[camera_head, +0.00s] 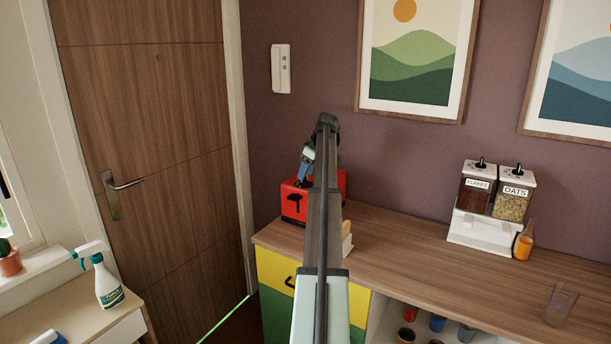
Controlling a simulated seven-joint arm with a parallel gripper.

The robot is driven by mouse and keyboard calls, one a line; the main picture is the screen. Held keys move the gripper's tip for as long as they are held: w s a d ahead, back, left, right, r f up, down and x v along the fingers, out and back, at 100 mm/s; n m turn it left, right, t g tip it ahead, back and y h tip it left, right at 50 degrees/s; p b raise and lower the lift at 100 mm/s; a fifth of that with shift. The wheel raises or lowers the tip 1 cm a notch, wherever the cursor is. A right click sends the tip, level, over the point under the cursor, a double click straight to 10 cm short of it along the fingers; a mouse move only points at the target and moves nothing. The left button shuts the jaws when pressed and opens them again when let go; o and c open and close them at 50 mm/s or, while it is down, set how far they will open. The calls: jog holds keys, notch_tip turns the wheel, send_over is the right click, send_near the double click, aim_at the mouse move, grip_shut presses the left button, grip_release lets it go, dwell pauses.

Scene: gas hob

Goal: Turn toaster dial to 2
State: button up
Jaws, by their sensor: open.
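A red toaster (289,210) stands at the left end of the wooden counter, against the purple wall. Small dark parts show on its visible face, but the dial and its setting are too small to make out. My arm reaches forward and covers the toaster's middle. My gripper (301,182) points down at the toaster's upper left part and overlaps it in the picture. I cannot tell whether it touches the toaster. My gripper is open, and nothing shows between its fingers.
The wooden counter (405,249) is mostly clear in the middle. A cereal dispenser (480,233), an orange bottle (523,243) and a clear glass (559,305) stand to the right. A pale upright item (347,240) is beside my arm. A wooden door (150,130) stands left.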

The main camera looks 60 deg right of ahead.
jog(key=shift+x, duration=0.9)
jog(key=shift+c, duration=0.2)
jog(key=c, duration=1)
jog(key=m, duration=0.1)
jog(key=m+h, duration=0.1)
jog(key=m, duration=0.1)
jog(key=shift+a+m, duration=0.25)
jog(key=shift+m, duration=0.05)
jog(key=shift+a+m+g+h, duration=0.1)
jog(key=shift+m+g+h, duration=0.3)
jog(key=shift+m, duration=0.9)
jog(key=shift+m+g+h, duration=0.2)
jog(key=shift+m+h, duration=0.4)
jog(key=shift+m, duration=0.7)
